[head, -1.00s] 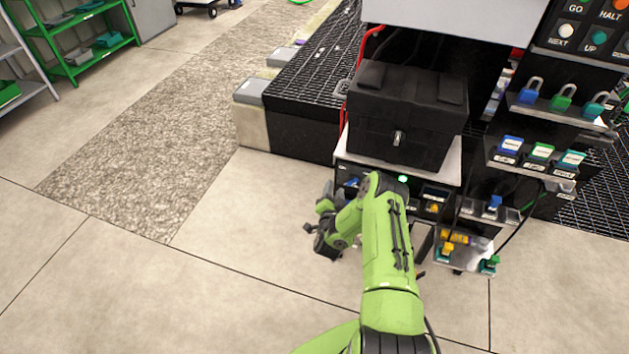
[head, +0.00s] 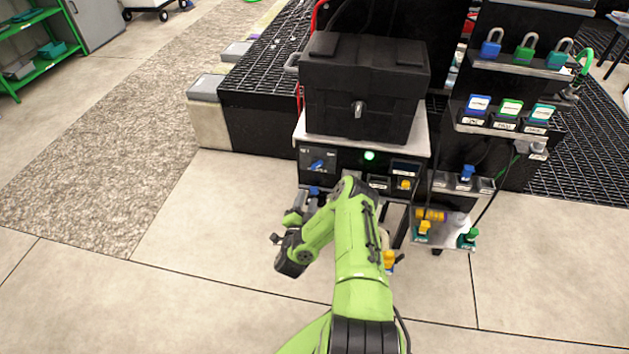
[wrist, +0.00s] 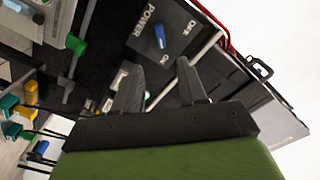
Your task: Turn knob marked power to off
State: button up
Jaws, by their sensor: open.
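The blue power knob (wrist: 160,37) sits on a dark panel (wrist: 178,72) in the wrist view, with POWER, OFF and ON lettering around it. Its lower end in that view lies toward ON; I cannot tell its exact setting. It also shows as a small blue knob (head: 317,165) on the box front in the head view. My gripper (wrist: 156,63) is open and empty, its two dark fingers apart and reaching toward the panel. In the head view my gripper (head: 302,208) is below and left of the knob, apart from it.
A black case (head: 365,85) stands on top of the panel box. A green light (head: 369,156) is right of the knob. Padlocks (head: 525,50) and a low shelf of coloured fittings (head: 445,235) are on the right.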

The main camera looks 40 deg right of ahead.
aim_at(316, 168)
jog(key=b+x, duration=0.6)
jog(key=x, duration=0.7)
jog(key=shift+b, duration=0.3)
jog(key=shift+c, duration=0.4)
grip_shut()
